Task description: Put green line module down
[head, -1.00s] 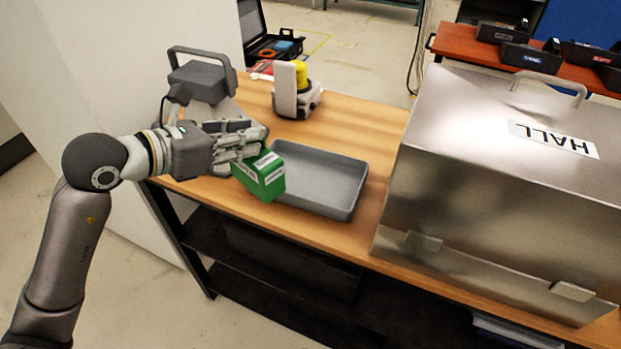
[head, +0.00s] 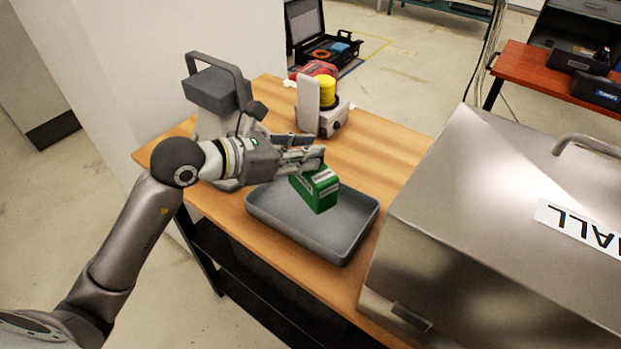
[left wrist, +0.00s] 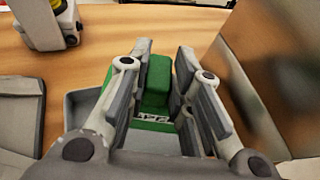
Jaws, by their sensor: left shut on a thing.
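The green line module (head: 318,190) is a green block with white labels. My left gripper (head: 307,160) is shut on it and holds it over the grey tray (head: 290,243) on the wooden table. I cannot tell for sure whether the module touches the tray floor. In the left wrist view the module (left wrist: 156,83) sits between the two fingers of the gripper (left wrist: 160,85), with a strip of the tray (left wrist: 82,100) beside it. My right gripper is not in view.
A large metal box (head: 490,210) lettered on top stands right of the tray. A device with a yellow cylinder (head: 327,92) stands behind the tray. A grey device with a handle (head: 215,92) stands left. Bare wood (head: 385,150) lies between tray and back edge.

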